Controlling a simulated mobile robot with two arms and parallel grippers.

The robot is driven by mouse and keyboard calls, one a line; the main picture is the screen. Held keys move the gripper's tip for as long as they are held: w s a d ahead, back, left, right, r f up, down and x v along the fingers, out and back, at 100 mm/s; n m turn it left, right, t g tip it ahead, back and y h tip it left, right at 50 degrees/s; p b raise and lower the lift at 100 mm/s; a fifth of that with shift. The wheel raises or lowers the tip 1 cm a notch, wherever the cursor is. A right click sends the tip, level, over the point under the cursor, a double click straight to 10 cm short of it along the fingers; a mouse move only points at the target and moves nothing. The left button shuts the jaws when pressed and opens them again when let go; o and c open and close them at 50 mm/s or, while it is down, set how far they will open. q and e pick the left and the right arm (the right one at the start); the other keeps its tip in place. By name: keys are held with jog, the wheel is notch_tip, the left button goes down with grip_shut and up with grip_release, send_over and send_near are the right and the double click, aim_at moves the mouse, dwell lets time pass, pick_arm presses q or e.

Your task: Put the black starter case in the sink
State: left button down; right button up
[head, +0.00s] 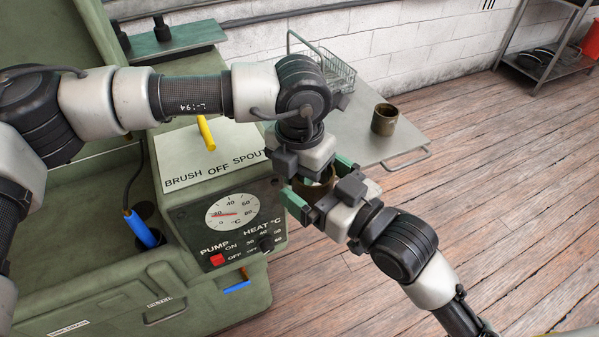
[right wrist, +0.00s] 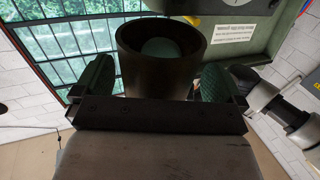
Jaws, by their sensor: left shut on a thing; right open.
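A dark hollow round case (head: 318,190) is held in the air between my two grippers, right of the green sink's control box. Its open rim shows in the right wrist view (right wrist: 160,75). My left gripper (head: 320,172) is shut on it. My right gripper (head: 318,192) is open, with its green fingers on either side of the case; it also shows in the right wrist view (right wrist: 160,92). I cannot tell whether they touch it. Much of the case is hidden by the grippers in the head view. The green sink (head: 85,215) lies at the left, its basin open.
A brown hollow cylinder (head: 384,119) stands on the grey side table (head: 362,150). A wire basket (head: 325,68) sits at its back. The control box (head: 222,215) stands between sink and grippers.

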jog(key=w+d+f+m+g+h, duration=0.1)
jog(key=w+d+f+h, duration=0.15)
jog(key=f, duration=0.85)
jog(key=w+d+f+m+g+h, duration=0.1)
jog(key=d+f+m+h, duration=0.15)
jog(key=f, duration=0.85)
jog(key=s+d+f+m+g+h, duration=0.1)
jog(key=s+d+f+g+h, duration=0.15)
jog(key=f, duration=0.75)
jog(key=s+d+f+g+h, duration=0.1)
jog(key=s+d+f, duration=0.15)
jog(key=f, duration=0.65)
jog(key=s+d+f+g+h, duration=0.1)
jog(key=s+d+f+g, duration=0.1)
jog(key=s+f, duration=0.5)
jog(key=s+d+f+g+h, duration=0.1)
jog(key=s+d+f+g, duration=0.2)
jog(key=s+f, duration=0.5)
jog(key=s+d+f+m+g+h, duration=0.1)
jog(key=s+f, duration=0.6)
jog(key=s, duration=1)
jog(key=shift+s+d+f+g, duration=0.15)
jog(key=shift+s+d+g, duration=0.1)
jog(key=shift+d+g, duration=0.45)
